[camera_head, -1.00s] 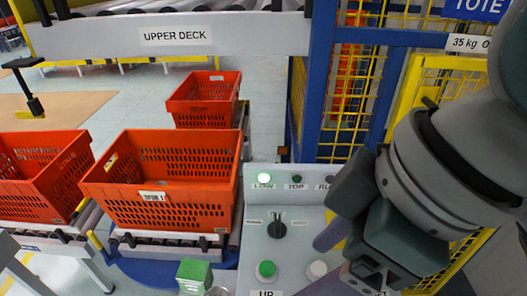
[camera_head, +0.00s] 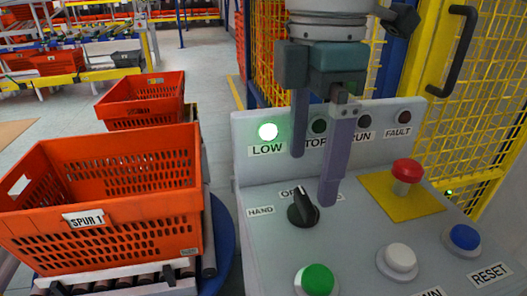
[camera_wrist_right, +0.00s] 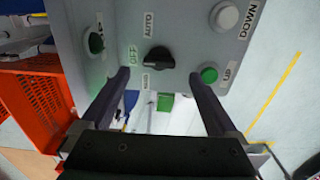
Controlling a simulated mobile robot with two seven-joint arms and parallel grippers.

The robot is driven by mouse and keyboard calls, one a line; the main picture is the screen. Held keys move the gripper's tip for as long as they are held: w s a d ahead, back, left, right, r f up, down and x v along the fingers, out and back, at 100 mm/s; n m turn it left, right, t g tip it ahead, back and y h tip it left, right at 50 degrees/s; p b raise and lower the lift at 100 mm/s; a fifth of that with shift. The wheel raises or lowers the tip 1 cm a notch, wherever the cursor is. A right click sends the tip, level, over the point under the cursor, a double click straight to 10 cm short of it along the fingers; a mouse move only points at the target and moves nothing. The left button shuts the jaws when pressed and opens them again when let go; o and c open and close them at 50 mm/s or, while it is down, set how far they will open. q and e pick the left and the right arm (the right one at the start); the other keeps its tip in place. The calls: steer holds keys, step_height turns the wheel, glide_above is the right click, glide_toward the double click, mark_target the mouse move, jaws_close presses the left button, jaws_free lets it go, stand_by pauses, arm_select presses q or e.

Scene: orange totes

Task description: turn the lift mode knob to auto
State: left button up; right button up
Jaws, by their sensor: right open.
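The lift mode knob (camera_head: 303,209) is a black rotary knob on the grey control panel (camera_head: 262,225). Its raised grip points toward the OFF label, between HAND on the left and AUTO on the right. In the head view my finger partly covers the labels above and right of it. My right gripper (camera_head: 313,180) is open and empty, with its fingers pointing down above and just behind the knob. In the right wrist view the knob (camera_wrist_right: 158,58) lies ahead, between the open fingertips (camera_wrist_right: 159,75), and AUTO is readable. Contact is not visible. My left gripper is out of view.
A red emergency stop (camera_head: 405,172), green button (camera_head: 316,280), white button (camera_head: 400,258) and blue RESET button (camera_head: 464,238) sit near the knob. An orange tote (camera_head: 105,195) stands left; yellow mesh fencing (camera_head: 480,100) stands right.

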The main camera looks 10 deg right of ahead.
mark_target(306, 198)
step_height(306, 198, down, 5)
steer(key=shift+f, duration=0.2)
steer(key=shift+r, duration=0.1)
steer(key=c, duration=1.4)
